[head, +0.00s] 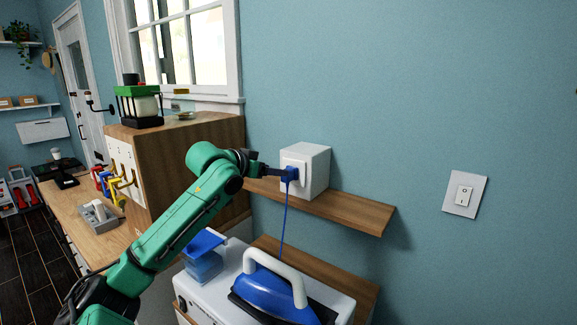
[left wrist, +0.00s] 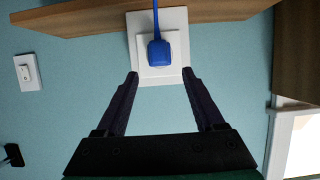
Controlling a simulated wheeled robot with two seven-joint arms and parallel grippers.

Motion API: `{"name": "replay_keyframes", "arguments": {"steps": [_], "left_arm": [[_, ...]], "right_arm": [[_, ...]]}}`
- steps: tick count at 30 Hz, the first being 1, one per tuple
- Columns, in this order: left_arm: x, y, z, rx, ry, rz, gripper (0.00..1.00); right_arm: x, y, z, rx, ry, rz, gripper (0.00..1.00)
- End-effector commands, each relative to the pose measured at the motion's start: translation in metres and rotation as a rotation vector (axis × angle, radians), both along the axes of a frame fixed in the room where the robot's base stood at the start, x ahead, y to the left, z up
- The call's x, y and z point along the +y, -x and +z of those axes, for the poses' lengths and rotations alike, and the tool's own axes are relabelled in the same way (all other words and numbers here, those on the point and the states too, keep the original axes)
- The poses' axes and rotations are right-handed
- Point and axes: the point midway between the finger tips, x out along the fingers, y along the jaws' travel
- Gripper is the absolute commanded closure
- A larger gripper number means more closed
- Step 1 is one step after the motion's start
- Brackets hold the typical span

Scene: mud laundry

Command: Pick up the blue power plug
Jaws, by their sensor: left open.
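The blue power plug (head: 289,174) is seated at the front of a white outlet box (head: 315,170), and its blue cord hangs down toward the iron. My left gripper (head: 272,171) is right in front of the plug in the head view. In the left wrist view, the plug (left wrist: 158,54) is on the square white plate (left wrist: 178,20), just beyond and roughly centred between the open fingertips of my left gripper (left wrist: 160,75). I see no clear contact between fingers and plug. My right gripper is not in view.
The outlet box stands on a wooden wall shelf (head: 345,208). Below, a blue iron (head: 268,292) sits on a white surface beside a blue container (head: 203,262). A wooden cabinet (head: 190,150) is left of the gripper. A light switch (head: 465,195) is on the right wall.

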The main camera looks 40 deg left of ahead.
Motion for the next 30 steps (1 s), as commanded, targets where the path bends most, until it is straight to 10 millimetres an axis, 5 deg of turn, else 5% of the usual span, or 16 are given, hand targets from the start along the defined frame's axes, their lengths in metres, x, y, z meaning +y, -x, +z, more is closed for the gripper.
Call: {"name": "replay_keyframes", "arguments": {"steps": [9, 21, 23, 27, 30], "left_arm": [[0.004, -0.038, -0.008, 0.0, -0.002, 0.0, 0.3], [0.006, -0.057, -0.025, -0.001, -0.001, 0.0, 0.3], [0.006, -0.057, -0.025, -0.001, -0.001, 0.0, 0.45], [0.006, -0.057, -0.025, -0.001, -0.001, 0.0, 0.99], [0.006, -0.057, -0.025, -0.001, -0.001, 0.0, 1.0]], "right_arm": [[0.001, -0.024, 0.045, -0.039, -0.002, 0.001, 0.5], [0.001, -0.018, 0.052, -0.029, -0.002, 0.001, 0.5], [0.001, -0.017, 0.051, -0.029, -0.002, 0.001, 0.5], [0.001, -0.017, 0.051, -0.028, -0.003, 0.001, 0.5], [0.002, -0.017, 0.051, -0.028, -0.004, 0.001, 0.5]]}}
